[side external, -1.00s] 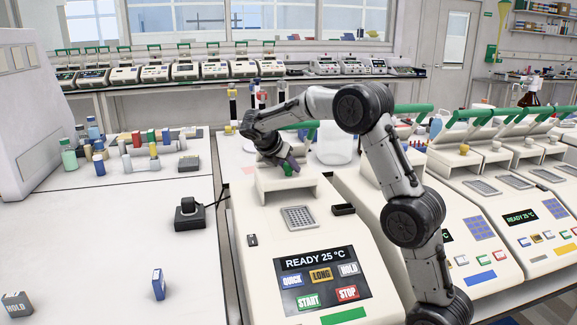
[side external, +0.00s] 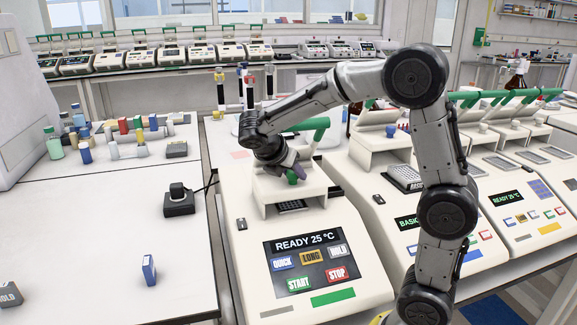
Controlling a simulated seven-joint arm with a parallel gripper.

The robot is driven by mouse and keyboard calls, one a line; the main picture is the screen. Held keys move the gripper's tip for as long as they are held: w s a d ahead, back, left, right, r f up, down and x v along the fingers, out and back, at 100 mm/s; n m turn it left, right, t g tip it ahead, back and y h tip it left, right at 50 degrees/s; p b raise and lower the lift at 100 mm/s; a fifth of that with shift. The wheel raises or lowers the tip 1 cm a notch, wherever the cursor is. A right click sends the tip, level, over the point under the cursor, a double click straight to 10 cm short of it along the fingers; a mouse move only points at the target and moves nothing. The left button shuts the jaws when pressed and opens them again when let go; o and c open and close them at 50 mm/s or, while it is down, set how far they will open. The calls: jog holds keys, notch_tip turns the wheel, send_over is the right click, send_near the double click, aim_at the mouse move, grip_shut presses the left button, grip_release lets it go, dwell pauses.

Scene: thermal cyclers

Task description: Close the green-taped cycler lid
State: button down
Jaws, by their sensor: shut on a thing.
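The cycler with a green strip (side external: 333,297) on its front stands in the centre of the side external view, its display reading READY 25 °C. Its pale upper housing (side external: 258,190) is over the dark sample block (side external: 292,206), which shows only partly through the front opening. A green bar (side external: 308,124) stands raised behind my wrist; the lid under it is mostly hidden. The exact finger contact is partly hidden.
More cyclers with raised green bars (side external: 505,95) stand close on the right. A black stand (side external: 179,202), a blue-and-white box (side external: 149,270) and several coloured tubes and bottles (side external: 120,127) are on the left bench (side external: 75,220). Much of that bench's front is clear.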

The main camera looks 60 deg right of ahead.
jog(key=shift+s+a, duration=0.15)
jog(key=shift+s, duration=0.05)
jog(key=c, duration=0.5)
grip_release()
jog(key=v, duration=1.4)
